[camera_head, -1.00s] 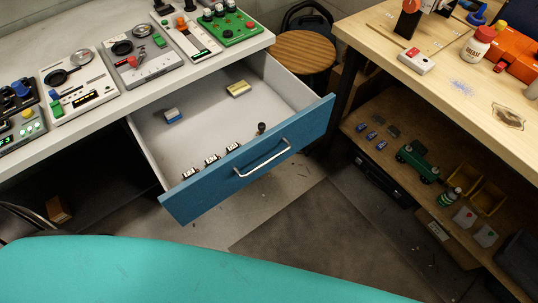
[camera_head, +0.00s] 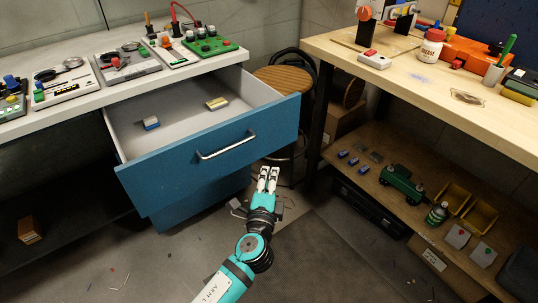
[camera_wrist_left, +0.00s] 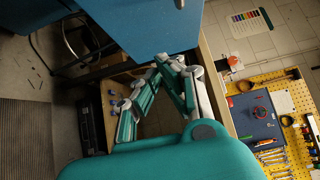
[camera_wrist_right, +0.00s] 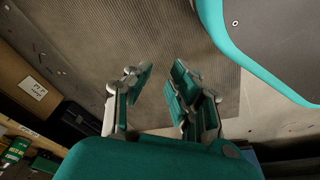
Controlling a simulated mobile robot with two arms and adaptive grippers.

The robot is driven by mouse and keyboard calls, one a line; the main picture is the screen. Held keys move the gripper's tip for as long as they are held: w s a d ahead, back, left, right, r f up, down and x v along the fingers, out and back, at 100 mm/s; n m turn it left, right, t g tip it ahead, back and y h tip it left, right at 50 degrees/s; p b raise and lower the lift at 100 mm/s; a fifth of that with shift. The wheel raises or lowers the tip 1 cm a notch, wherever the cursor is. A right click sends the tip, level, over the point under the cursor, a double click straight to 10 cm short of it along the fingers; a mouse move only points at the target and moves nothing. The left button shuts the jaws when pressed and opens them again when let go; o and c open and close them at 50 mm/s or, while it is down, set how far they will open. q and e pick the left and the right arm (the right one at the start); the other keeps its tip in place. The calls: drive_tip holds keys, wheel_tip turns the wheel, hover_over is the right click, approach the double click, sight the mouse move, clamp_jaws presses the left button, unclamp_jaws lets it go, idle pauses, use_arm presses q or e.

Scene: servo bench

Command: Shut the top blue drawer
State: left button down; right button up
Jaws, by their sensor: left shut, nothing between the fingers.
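The top blue drawer (camera_head: 170,155) stands open under the white bench, its front panel with a silver handle (camera_head: 226,146) pulled well out. Inside lie a small blue-and-white block (camera_head: 151,124) and a yellowish block (camera_head: 217,103). My left gripper (camera_head: 267,172) is shut and empty, just right of and below the front panel in the head view. In the left wrist view the blue panel (camera_wrist_left: 130,25) shows beyond the left fingertips (camera_wrist_left: 158,69). My right gripper (camera_wrist_right: 163,67) is open and empty over the floor in its wrist view; the head view does not show it.
A lower blue drawer front (camera_head: 195,202) shows beneath. A round wooden stool (camera_head: 281,80) stands behind the drawer's right end. A wooden workbench (camera_head: 420,78) with a loaded lower shelf (camera_head: 385,205) stands at the right. The floor in front is clear apart from small scraps.

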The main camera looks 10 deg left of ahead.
use_arm(q)
approach(268, 134)
drive_tip(key=w+d, duration=0.2)
drive_tip(key=d, duration=0.1)
drive_tip(key=w+a, duration=0.3)
drive_tip(key=shift+a, duration=0.2)
use_arm(e)
drive_tip(key=shift+w+r, duration=0.3)
drive_tip(key=shift+r, duration=0.15)
